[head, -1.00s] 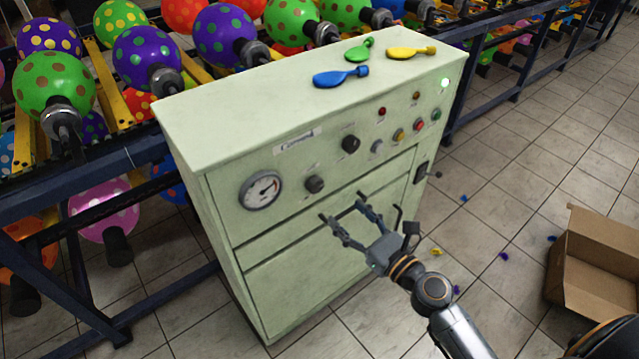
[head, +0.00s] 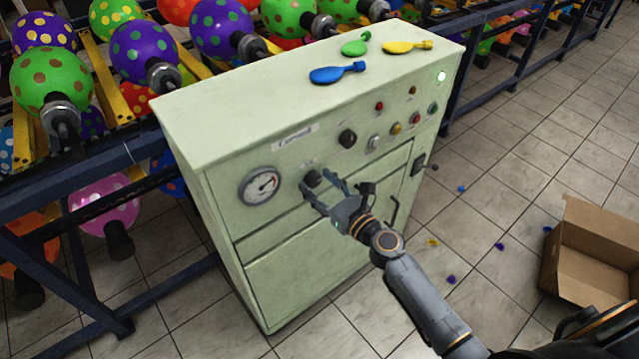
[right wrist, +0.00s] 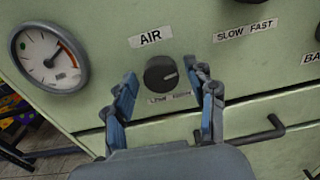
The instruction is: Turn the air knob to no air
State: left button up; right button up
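The air knob (head: 312,178) is a dark round knob on the front of the pale green cabinet (head: 222,208), right of the gauge. My right gripper (head: 318,184) is open in front of the knob. In the right wrist view the fingers (right wrist: 163,88) stand apart, one at each side of the knob, with space between. I cannot tell their depth from the panel. My left gripper is not in view.
A gauge (head: 260,187) is left of the knob, and a "SLOW FAST" knob (head: 348,138) is to its upper right. Deflated balloons, one blue (head: 338,73), lie on the cabinet top. A cardboard box (head: 592,255) stands on the floor at right. A balloon rack is behind.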

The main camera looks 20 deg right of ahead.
jog(key=c, duration=0.8)
jog(key=shift+c, duration=0.2)
